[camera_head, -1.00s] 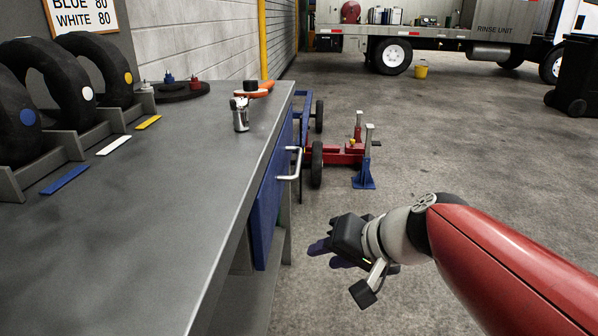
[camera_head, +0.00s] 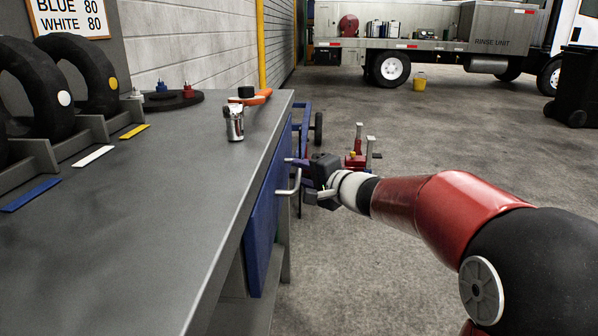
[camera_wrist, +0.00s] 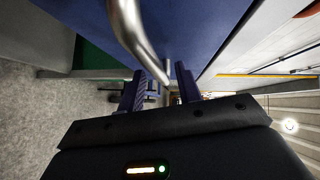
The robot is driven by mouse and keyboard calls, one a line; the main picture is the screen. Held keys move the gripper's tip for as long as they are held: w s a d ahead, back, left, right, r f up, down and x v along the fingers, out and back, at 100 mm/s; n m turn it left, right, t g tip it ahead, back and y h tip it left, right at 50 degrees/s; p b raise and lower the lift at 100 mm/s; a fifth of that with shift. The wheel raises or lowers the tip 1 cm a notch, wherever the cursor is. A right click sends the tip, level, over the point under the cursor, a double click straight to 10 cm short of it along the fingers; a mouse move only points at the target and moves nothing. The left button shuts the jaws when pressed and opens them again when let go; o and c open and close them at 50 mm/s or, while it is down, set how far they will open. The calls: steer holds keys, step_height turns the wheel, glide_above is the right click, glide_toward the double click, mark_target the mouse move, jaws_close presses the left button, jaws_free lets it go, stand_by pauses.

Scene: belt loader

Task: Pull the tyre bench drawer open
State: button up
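The tyre bench (camera_head: 150,210) has a grey top, and its blue drawer front (camera_head: 262,222) faces right. The drawer appears shut. A silver bar handle (camera_head: 290,188) sticks out from the drawer front. My gripper (camera_head: 296,162) is beside the handle's far end, at about its height. In the wrist view, the blue drawer front (camera_wrist: 215,25) fills the upper middle, and the curved handle (camera_wrist: 132,32) runs down toward the gap between my gripper's two fingers (camera_wrist: 160,75). The fingers are apart; I cannot tell whether they touch the handle.
On the bench are tyres (camera_head: 45,85) in a rack, a silver tool (camera_head: 234,122) and a dark disc (camera_head: 165,100). A red and blue jack (camera_head: 357,158) stands on the floor beyond my gripper. The floor to the right is mostly clear up to the truck (camera_head: 430,40).

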steer(key=shift+x, duration=0.9)
jaws_close()
